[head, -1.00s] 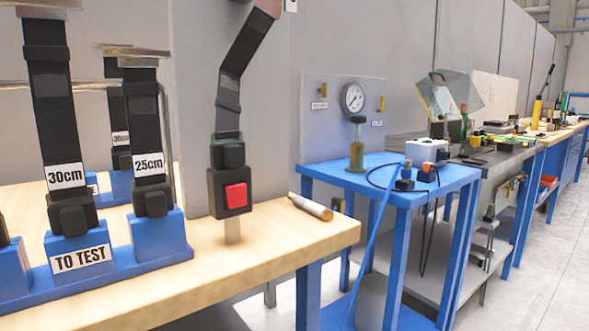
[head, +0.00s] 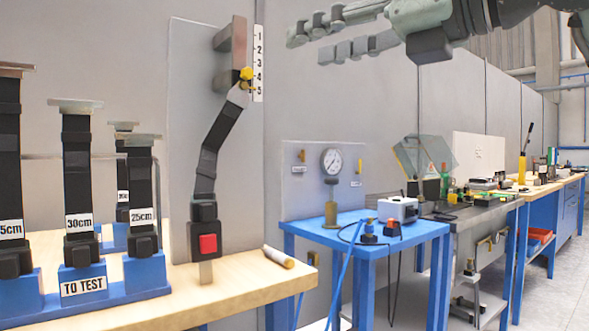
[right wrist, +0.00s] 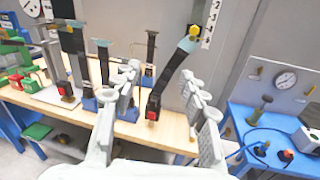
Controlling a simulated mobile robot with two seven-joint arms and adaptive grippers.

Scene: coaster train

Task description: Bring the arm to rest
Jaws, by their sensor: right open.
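My right gripper (head: 311,46) is at the top of the head view, raised in front of the grey wall. Its two jointed fingers are apart, with nothing between them. In the right wrist view the spread fingers (right wrist: 158,72) point toward the wooden bench, and the hanging strap shows in the gap beyond them. The dark strap (head: 216,150) hangs from a bracket with a yellow knob (head: 246,76) beside a numbered scale. At its lower end is a buckle with a red button (head: 208,243), close above the bench. My left gripper is not in view.
A blue rack marked TO TEST (head: 84,288) holds several upright black buckle straps on the wooden bench (head: 235,285). A cylinder (head: 279,257) lies near the bench's edge. To the right stands a blue table (head: 425,229) with a gauge panel (head: 300,165) behind it.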

